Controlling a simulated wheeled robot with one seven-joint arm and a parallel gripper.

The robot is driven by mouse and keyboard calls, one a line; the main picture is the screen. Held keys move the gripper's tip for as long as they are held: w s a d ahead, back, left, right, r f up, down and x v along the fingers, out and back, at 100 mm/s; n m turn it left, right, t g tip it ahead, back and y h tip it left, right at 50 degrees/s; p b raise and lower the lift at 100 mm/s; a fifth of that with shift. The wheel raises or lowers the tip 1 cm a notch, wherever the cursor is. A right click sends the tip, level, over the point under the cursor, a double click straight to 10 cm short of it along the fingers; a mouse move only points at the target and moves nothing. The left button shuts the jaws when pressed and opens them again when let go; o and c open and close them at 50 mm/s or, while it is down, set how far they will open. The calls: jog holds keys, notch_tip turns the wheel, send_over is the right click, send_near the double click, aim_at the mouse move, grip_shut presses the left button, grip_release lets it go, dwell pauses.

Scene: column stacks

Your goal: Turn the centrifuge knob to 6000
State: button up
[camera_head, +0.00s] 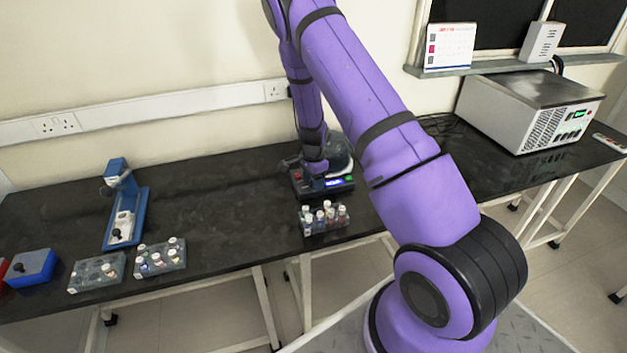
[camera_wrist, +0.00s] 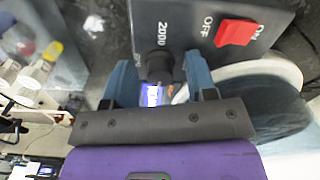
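The centrifuge (camera_head: 338,188) stands on the black bench, partly hidden behind my arm. Its dark front panel (camera_wrist: 210,20) fills the upper part of the wrist view, with a red switch (camera_wrist: 235,33) between the OFF and On labels. The black knob (camera_wrist: 160,65) is below the printed 2000, and a lit blue display (camera_wrist: 153,96) shows beyond it, its reading too small to tell. In the head view my gripper (camera_head: 314,168) is down at the panel.
A vial rack (camera_head: 325,219) stands just in front of the centrifuge. Two more racks (camera_head: 160,257) (camera_head: 97,272), a blue stand device (camera_head: 124,210) and a blue box (camera_head: 33,267) are at left. A large grey instrument (camera_head: 530,110) is at right. The bench between is clear.

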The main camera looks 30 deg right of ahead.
notch_tip(320, 180, up, 11)
dwell(0.6)
jog(key=shift+f, duration=0.15)
jog(key=s+a+r+n+t+y, duration=0.1)
jog(key=s+a+r+n, duration=0.25)
jog(key=r, duration=0.45)
jog(key=s+a+r+n+t, duration=0.1)
jog(key=s+a+r+n, duration=0.2)
jog(key=r, duration=0.6)
jog(key=s+a+r+n+y, duration=0.15)
jog(key=s+a+r, duration=0.25)
jog(key=r, duration=0.4)
jog(key=s+a+r+n+t+h, duration=0.1)
jog(key=s+r+n, duration=0.4)
jog(key=s, duration=0.7)
jog(key=s+a+r+n+t+h, duration=0.1)
jog(key=s+r+n, duration=0.4)
jog(key=s, duration=0.7)
jog(key=shift+a+r+t, duration=0.2)
jog(key=shift+a+t, duration=0.4)
jog(key=shift+a, duration=0.75)
